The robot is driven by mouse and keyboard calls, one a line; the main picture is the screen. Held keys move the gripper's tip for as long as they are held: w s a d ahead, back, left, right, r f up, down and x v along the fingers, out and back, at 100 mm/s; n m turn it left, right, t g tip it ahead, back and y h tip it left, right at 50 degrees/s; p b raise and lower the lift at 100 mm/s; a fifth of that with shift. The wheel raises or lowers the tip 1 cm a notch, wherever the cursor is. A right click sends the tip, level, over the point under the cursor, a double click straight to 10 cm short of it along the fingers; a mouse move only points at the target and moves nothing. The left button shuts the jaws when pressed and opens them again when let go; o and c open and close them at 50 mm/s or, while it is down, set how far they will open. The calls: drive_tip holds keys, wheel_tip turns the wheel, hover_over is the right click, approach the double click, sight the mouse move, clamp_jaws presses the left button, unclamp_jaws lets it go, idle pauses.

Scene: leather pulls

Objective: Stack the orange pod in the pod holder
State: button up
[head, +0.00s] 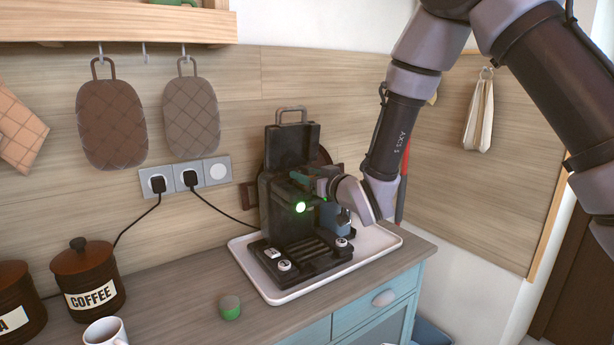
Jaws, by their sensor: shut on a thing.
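The dark coffee machine (272,212) stands on a white tray (257,284) on the counter. My gripper (308,181) is at the upper front of the machine, at its right side. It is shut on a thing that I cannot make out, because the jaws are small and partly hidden. I see no orange pod and cannot pick out the pod holder. A small green, pod-like piece (229,307) sits on the counter in front of the tray.
A coffee jar (88,280), another dark jar (18,303) and a white mug (105,332) stand at the left. Plugs and cords (185,180) are on the wall. The counter left of the tray is mostly clear.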

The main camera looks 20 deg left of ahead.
drive_tip(key=shift+f, duration=0.15)
drive_tip(key=shift+f, duration=0.15)
drive_tip(key=o, duration=1.3)
